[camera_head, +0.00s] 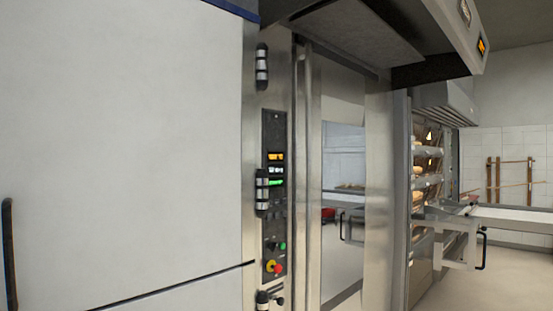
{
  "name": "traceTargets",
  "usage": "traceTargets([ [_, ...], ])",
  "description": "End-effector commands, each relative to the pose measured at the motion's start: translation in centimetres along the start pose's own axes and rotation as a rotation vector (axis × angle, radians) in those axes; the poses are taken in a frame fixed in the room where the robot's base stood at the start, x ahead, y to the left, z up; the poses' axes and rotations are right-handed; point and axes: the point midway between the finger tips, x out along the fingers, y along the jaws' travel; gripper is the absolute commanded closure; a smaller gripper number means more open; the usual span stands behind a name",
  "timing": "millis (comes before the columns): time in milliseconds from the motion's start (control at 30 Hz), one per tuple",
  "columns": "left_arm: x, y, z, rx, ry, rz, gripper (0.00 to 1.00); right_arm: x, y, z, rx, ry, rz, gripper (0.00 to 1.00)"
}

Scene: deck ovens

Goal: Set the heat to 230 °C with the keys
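A narrow black control panel (274,137) is set upright in the steel front, left of a tall door. Near its middle sit an orange display (276,156), a white one (276,170) and a green one (276,183); their digits are too small to read. Small dark keys (277,215) lie below the displays, partly hidden by a black and steel hinge (262,193). Lower down are a green button (282,246) and a red knob on yellow (274,266). Neither of my grippers is in view.
A large pale panel (120,140) with a black handle (8,254) fills the left. The tall door's glass (342,190) is right of the control panel. A deck oven with lit chambers (428,165) and a long table (500,216) stand farther right. Floor (500,280) is clear at lower right.

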Motion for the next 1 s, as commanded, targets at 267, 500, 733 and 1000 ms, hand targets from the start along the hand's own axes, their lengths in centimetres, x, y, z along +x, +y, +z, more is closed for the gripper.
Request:
traceTargets([
  [267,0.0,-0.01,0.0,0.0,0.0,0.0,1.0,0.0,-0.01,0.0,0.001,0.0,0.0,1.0],
  [500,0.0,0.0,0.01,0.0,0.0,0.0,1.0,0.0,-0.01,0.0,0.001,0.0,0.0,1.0],
  [733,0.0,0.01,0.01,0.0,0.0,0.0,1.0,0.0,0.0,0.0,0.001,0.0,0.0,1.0],
  [1000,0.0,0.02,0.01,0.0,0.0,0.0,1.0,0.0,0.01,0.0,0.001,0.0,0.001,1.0],
])
